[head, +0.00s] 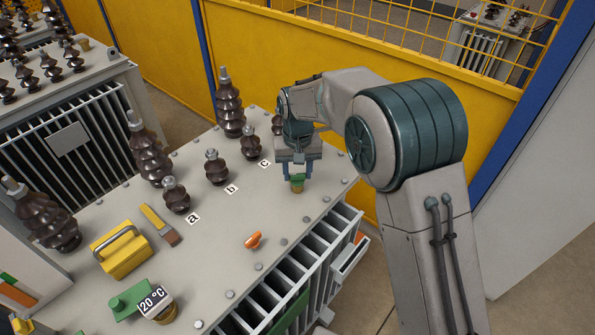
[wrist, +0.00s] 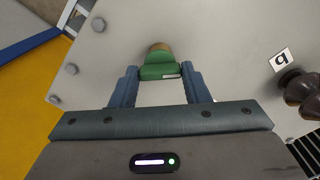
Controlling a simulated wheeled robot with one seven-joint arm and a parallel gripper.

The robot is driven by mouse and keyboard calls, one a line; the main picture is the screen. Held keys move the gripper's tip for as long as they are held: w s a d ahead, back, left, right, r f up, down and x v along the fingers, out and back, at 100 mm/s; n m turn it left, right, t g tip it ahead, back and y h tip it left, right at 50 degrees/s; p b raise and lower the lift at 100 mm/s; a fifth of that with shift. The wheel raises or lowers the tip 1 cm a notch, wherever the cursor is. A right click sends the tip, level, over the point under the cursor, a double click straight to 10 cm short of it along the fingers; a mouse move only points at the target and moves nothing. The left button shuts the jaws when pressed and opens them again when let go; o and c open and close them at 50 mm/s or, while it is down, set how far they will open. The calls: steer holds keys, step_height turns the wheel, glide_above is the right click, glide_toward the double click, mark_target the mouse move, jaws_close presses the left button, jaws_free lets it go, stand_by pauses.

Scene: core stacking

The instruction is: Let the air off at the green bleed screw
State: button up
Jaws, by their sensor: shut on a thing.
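The green bleed screw (head: 297,178) stands on a brass-coloured base near the right far part of the grey transformer lid (head: 225,225). My gripper (head: 296,174) points down over it, with one blue finger on each side. In the wrist view the green screw (wrist: 161,68) sits between the two fingertips (wrist: 158,73), with a small pale mark on its near edge and the brass base showing behind it. My gripper is shut on the screw. Any air or fluid at the screw cannot be seen.
Brown insulators (head: 217,168) with labels a, b and c stand left of my gripper. An orange piece (head: 253,240), a brush (head: 160,224), a yellow box (head: 122,252) and a 20 °C gauge (head: 156,302) are on the lid. A yellow fence (head: 400,60) stands behind.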

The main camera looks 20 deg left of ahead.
mark_target(298, 174)
steer(key=shift+n, duration=0.5)
steer(key=o, duration=1)
step_height(298, 174, up, 14)
steer(key=shift+f+b, duration=0.1)
steer(key=shift+b, duration=0.3)
